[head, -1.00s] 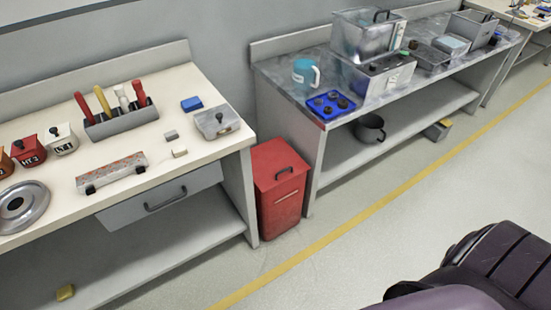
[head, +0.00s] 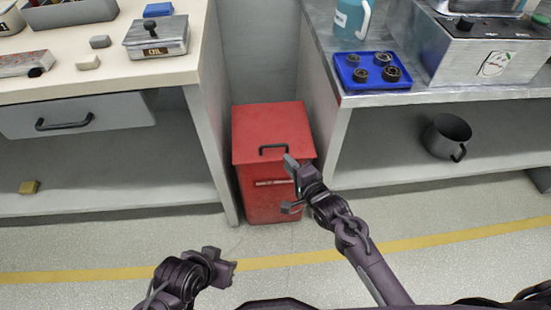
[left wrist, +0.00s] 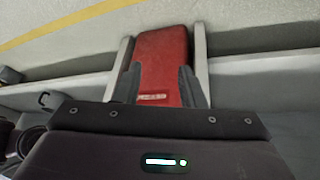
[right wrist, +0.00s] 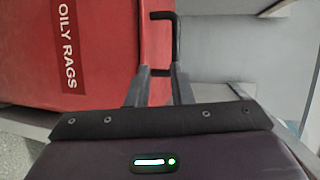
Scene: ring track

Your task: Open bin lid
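The red bin (head: 268,190) stands on the floor between two benches, its red lid (head: 268,122) closed. A black handle (head: 273,149) sits at the lid's front edge. My right gripper (head: 289,184) is open in front of the bin. In the right wrist view the handle (right wrist: 176,40) lies just beyond the open fingers, roughly in line with the gap; I cannot tell if they touch. An "OILY RAGS" label (right wrist: 67,45) shows on the bin front. My left gripper (head: 226,263) is low and away from the bin. In the left wrist view its fingers are apart, with the bin (left wrist: 160,60) far beyond.
The left bench (head: 185,70) and the right bench (head: 335,125) closely flank the bin. A blue tray (head: 372,84) with round parts is near the right bench's edge. A dark pot (head: 445,137) sits on the lower shelf. The floor in front is clear.

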